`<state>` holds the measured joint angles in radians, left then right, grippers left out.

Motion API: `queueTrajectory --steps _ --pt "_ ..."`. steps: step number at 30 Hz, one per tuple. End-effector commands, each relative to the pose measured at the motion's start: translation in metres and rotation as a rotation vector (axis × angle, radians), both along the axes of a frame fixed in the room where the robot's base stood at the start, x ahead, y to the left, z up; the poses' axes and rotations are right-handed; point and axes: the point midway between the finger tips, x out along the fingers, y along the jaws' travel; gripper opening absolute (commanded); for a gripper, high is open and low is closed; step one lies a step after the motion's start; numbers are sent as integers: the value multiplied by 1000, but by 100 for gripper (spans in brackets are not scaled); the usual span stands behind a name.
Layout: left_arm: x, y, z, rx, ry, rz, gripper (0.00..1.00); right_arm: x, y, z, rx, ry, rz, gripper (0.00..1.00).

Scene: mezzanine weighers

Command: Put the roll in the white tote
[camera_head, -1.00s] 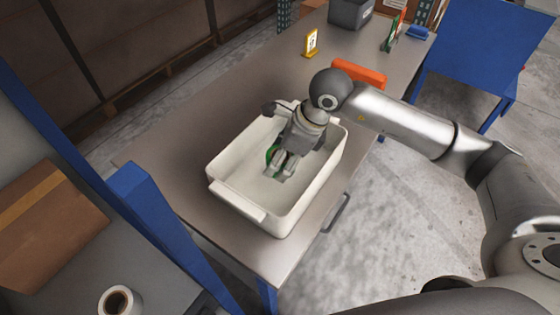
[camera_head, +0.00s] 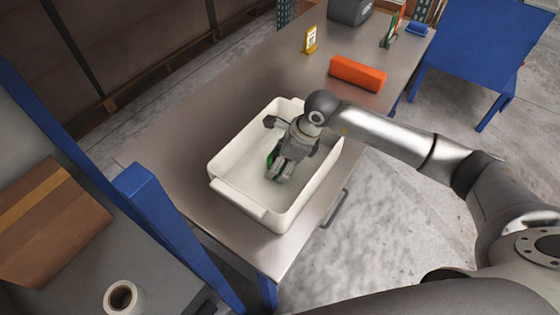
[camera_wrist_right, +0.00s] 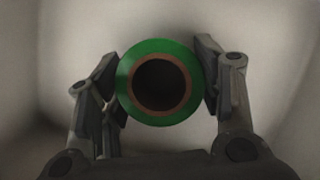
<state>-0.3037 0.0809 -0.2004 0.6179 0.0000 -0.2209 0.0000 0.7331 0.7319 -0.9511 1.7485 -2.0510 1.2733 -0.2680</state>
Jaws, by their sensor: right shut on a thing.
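The white tote (camera_head: 240,208) stands open on the grey metal table. In the right wrist view, the roll (camera_wrist_right: 126,88) shows end-on as a green ring with a brown core and dark hole, between the two fingers (camera_wrist_right: 160,85). I cannot tell whether the roll touches the tote floor. My left gripper is not in view.
An orange block (camera_head: 357,73) lies on the table (camera_head: 190,130) beyond the tote. A yellow sign (camera_head: 310,40) and a grey bin (camera_head: 350,11) stand farther back. A white roll (camera_head: 123,297) and a cardboard box (camera_head: 50,225) are at lower left, beside a blue post (camera_head: 150,205).

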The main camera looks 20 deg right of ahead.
Motion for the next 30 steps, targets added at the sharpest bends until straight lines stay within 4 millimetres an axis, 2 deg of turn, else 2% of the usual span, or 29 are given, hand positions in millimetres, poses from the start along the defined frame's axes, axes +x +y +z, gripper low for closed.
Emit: queueTrajectory --steps 1,5,6,14,19,23,30 --pt "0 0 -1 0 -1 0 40 0 0 -1 0 0 0 63" --pt "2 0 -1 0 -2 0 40 0 0 -1 -1 0 0 80" --pt "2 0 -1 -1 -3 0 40 0 0 -1 -1 0 0 81" --pt "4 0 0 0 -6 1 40 0 0 0 -1 0 0 81" --pt "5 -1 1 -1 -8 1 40 0 -2 7 0 -2 -1 81" --pt "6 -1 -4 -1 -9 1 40 -4 -10 27 -2 -5 -1 81" --pt "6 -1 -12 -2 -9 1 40 -14 -28 76 -2 -5 -1 81"
